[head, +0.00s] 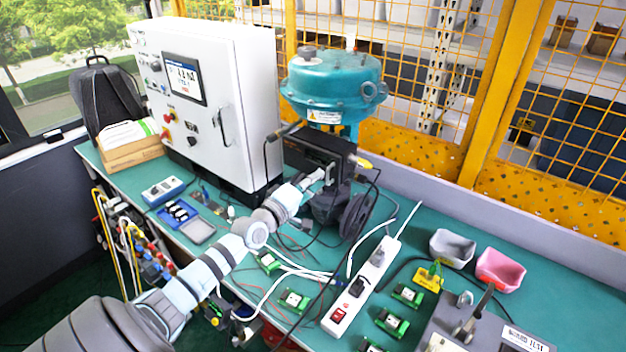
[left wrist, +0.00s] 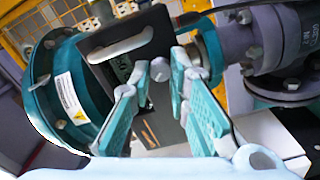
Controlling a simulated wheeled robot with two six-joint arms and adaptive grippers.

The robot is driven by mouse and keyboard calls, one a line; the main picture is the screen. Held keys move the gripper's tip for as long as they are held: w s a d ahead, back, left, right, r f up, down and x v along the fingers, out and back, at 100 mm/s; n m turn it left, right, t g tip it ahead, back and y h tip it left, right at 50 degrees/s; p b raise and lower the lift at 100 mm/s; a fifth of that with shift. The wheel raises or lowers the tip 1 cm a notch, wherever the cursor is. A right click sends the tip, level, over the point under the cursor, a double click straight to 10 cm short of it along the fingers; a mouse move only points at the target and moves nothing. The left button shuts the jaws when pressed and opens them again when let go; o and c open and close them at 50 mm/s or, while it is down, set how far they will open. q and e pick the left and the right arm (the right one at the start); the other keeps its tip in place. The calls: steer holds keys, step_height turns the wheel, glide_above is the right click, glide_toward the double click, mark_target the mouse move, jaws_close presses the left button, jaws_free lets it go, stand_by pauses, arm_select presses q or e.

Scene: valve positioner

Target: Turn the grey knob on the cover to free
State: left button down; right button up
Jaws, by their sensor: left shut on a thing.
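The black positioner box (head: 330,148) is mounted under the teal actuator (head: 331,78) at the back of the bench. In the left wrist view its dark cover (left wrist: 152,55) carries a pale bar handle (left wrist: 120,45) and the small round grey knob (left wrist: 160,71). My left gripper (head: 318,178) is at the front of the box. In the left wrist view its two fingertips (left wrist: 160,76) are shut on the grey knob, one on each side. Any marking around the knob is hidden or too small to read. The right gripper is not in view.
A white control cabinet (head: 213,90) stands left of the positioner. A black handwheel (head: 357,216) and loose cables are just right of and below the gripper. A white power strip (head: 362,284), small green boards and two bins (head: 452,248) occupy the bench to the right.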

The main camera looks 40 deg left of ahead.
arm_select(q)
steer(key=shift+n, duration=0.3)
steer(key=c, duration=1.8)
jaws_free()
steer(key=shift+c, duration=0.2)
steer(key=shift+o, duration=0.3)
steer(key=shift+w, duration=0.1)
